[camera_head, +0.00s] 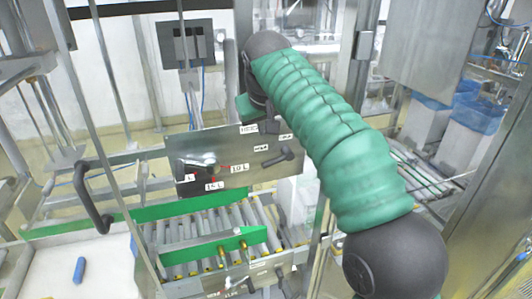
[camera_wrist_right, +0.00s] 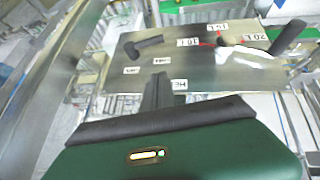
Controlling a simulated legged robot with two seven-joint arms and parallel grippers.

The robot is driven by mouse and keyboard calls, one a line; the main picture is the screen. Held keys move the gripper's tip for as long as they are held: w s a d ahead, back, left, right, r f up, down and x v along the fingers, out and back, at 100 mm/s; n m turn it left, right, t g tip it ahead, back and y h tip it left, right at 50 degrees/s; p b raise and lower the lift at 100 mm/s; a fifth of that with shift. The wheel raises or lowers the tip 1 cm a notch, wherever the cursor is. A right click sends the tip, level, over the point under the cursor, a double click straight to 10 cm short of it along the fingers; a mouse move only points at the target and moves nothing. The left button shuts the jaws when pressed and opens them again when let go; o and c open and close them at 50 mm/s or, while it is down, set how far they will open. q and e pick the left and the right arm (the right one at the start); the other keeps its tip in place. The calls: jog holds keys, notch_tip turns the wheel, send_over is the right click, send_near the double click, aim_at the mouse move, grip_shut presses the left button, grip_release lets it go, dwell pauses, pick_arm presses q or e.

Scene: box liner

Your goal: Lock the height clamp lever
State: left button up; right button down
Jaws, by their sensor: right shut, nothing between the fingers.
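A black lever (camera_head: 277,157) sits on the right part of a grey metal panel (camera_head: 210,147), with small white labels above it; it lies slightly slanted. It also shows in the right wrist view (camera_wrist_right: 147,45). I take it for the height clamp lever, but its labels are too small to read fully. My right gripper (camera_head: 268,127) is shut and empty at the panel's upper edge, above the lever and apart from it. In the right wrist view the shut fingers (camera_wrist_right: 163,82) are beside a label starting "HE" (camera_wrist_right: 180,86). My left gripper is not in view.
A second black handle (camera_head: 203,166) sits among litre labels on the panel's left. Below it is a roller conveyor (camera_head: 205,230) with green side rails. A blue object (camera_head: 79,270) lies on the white surface at lower left.

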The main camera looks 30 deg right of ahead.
jog(key=p, duration=0.2)
send_over(268, 164)
jog(key=f, duration=0.6)
jog(key=shift+w+f, duration=0.25)
jog(key=shift+w, duration=0.05)
jog(key=f, duration=0.3)
jog(key=shift+s+d+f, duration=0.2)
jog(key=shift+d+f, duration=0.05)
jog(key=shift+f, duration=0.1)
jog(key=shift+s+a+f, duration=0.2)
jog(key=shift+a+f, duration=0.05)
jog(key=shift+f, duration=0.05)
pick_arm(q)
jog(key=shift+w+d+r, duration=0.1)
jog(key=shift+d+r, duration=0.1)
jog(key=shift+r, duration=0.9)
pick_arm(e)
jog(key=shift+a, duration=0.1)
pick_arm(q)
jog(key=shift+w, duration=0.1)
pick_arm(e)
jog(key=shift+w, duration=0.1)
